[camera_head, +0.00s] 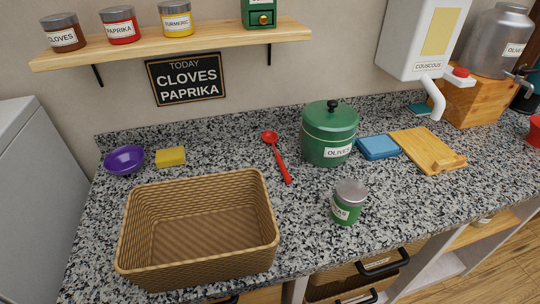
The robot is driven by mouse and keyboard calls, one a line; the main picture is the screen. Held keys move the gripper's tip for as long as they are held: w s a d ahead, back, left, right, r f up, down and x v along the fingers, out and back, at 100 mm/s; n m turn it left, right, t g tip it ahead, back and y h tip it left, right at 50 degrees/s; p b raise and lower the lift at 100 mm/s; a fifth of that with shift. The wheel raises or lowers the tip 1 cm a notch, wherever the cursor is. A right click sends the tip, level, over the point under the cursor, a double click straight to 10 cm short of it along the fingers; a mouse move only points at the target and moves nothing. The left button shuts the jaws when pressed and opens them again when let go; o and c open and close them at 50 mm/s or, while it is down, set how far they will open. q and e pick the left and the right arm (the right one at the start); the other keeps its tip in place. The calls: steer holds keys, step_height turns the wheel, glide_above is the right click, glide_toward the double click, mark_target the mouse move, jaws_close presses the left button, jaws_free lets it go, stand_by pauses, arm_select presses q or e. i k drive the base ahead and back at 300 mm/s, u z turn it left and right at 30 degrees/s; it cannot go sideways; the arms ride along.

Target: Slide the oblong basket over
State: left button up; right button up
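The oblong wicker basket (262,214) stands upright and empty on the left part of the speckled counter, with its front side near the counter's front edge. Neither of my grippers shows in the head view, so nothing is seen touching the basket.
Behind the basket are a purple bowl (125,160) and a yellow sponge (170,157). A red spoon (277,158) lies to its right, then a green olive canister (330,135) and a small green jar (347,203). A cutting board (424,148) lies farther right. Counter right of the small jar is clear.

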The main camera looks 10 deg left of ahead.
mark_target(177, 234)
steer(key=u, duration=1.75)
steer(key=k, duration=1.2)
steer(key=z, duration=1.65)
